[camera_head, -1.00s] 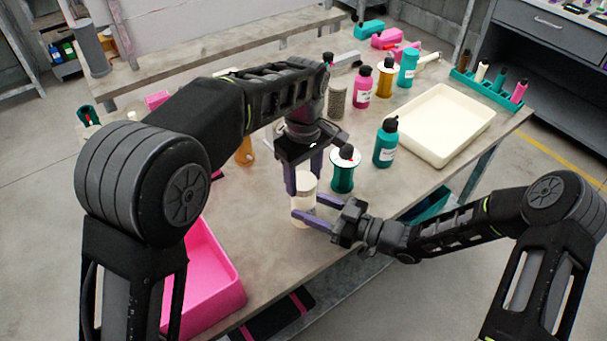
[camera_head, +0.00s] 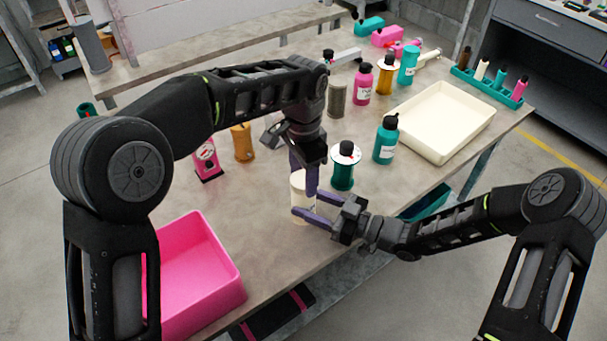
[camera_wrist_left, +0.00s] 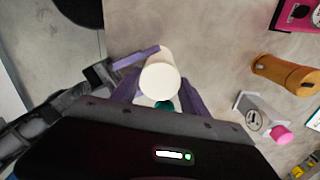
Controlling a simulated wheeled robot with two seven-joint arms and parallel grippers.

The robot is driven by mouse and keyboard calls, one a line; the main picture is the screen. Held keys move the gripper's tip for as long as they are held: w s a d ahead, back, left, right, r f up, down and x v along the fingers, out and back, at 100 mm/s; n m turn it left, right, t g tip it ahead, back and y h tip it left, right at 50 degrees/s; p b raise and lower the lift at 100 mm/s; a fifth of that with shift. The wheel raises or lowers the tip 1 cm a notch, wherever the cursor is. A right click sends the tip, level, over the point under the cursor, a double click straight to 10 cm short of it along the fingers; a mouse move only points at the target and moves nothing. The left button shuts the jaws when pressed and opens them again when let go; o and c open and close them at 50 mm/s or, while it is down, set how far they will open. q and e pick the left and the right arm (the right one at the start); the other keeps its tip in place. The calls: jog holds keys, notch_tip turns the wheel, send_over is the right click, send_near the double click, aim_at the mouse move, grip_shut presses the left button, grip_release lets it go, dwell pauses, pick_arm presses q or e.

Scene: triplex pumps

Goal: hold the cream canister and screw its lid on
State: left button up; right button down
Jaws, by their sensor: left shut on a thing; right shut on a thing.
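The cream canister (camera_head: 300,212) stands upright near the front edge of the table, its top hidden partly by my left gripper. My right gripper (camera_head: 303,218) is shut around its body from the right. My left gripper (camera_head: 303,186) comes down from above and is shut on the cream lid (camera_wrist_left: 160,80) at the top of the canister. The lid shows as a round disc between the purple fingers in the left wrist view. I cannot tell whether it is fully seated.
A teal spool (camera_head: 343,174) stands close behind and right of the canister, with a teal bottle (camera_head: 386,143) beyond it. A pink tray (camera_head: 195,275) lies front left, and a cream tray (camera_head: 445,122) at the right. An orange spool (camera_head: 243,143) stands to the back left.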

pick_arm(q)
jog(key=m, duration=0.5)
jog(key=shift+m, duration=0.3)
jog(key=m, duration=0.2)
jog(key=shift+m, duration=0.4)
jog(key=m, duration=0.6)
jog(key=shift+m, duration=0.3)
jog(key=o, duration=1.3)
jog(key=shift+r, duration=2.25)
jog(key=shift+d, duration=0.1)
jog(key=shift+c, duration=0.3)
